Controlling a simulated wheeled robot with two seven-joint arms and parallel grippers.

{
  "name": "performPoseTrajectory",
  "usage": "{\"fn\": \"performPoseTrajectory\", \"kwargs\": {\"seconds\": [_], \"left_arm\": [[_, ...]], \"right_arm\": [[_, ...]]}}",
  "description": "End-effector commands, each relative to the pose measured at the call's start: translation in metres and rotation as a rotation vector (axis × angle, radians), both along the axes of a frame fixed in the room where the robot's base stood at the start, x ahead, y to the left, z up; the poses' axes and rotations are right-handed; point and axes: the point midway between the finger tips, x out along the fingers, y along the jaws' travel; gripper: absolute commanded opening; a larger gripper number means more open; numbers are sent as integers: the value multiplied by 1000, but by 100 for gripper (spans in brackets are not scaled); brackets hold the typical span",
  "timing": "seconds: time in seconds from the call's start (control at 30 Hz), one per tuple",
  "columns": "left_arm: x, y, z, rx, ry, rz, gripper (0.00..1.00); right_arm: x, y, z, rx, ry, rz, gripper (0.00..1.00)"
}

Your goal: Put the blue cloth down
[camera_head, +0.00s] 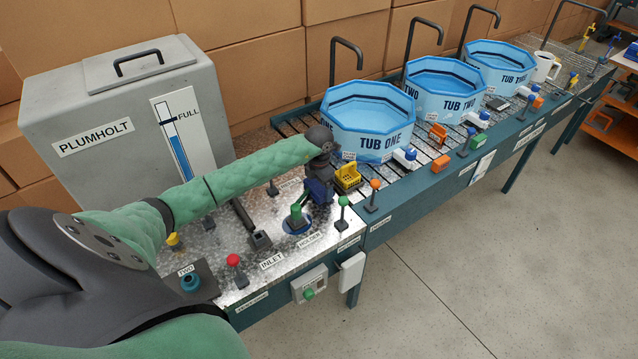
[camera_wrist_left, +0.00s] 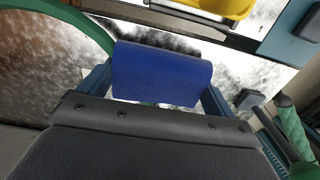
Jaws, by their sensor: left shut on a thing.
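The blue cloth (camera_wrist_left: 160,75) hangs between the fingers of my left gripper (camera_wrist_left: 158,95) in the left wrist view, as a folded blue piece. In the head view my left gripper (camera_head: 319,190) points down over the metal worktop, near its right end, and is shut on the cloth. The cloth shows there only as a small dark blue patch, mostly hidden by the gripper. I cannot tell whether the cloth touches the worktop. My right gripper is not in view.
A yellow basket (camera_head: 348,178) stands close right of my left gripper. Tub one (camera_head: 368,118) is behind to the right, with two more tubs beyond. A grey tank (camera_head: 120,120) stands at the left.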

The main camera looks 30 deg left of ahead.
Motion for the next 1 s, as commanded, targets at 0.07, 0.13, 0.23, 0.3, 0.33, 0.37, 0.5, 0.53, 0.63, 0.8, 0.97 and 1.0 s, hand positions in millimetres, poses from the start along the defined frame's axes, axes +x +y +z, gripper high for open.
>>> {"fn": "performPoseTrajectory", "kwargs": {"seconds": [0.07,0.13,0.23,0.3,0.33,0.37,0.5,0.53,0.63,0.8,0.97,1.0], "left_arm": [[0,0,-1,0,0,0,69],[0,0,-1,0,0,0,69],[0,0,-1,0,0,0,69],[0,0,-2,1,0,0,69],[0,0,-2,1,0,0,69],[0,0,-3,1,0,0,69],[0,0,-3,1,0,0,100],[0,0,-3,1,0,0,100],[0,0,-3,1,0,0,100],[0,0,-2,0,0,0,100],[0,1,1,1,-1,0,100],[0,1,3,1,-2,0,100]], "right_arm": [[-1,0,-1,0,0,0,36],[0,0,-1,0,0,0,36],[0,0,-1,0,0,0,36],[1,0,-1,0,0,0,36],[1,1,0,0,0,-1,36],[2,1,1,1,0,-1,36],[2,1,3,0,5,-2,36],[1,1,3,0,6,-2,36],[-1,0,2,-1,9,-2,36],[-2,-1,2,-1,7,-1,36],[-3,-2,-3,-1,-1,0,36],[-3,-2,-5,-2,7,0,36]]}}
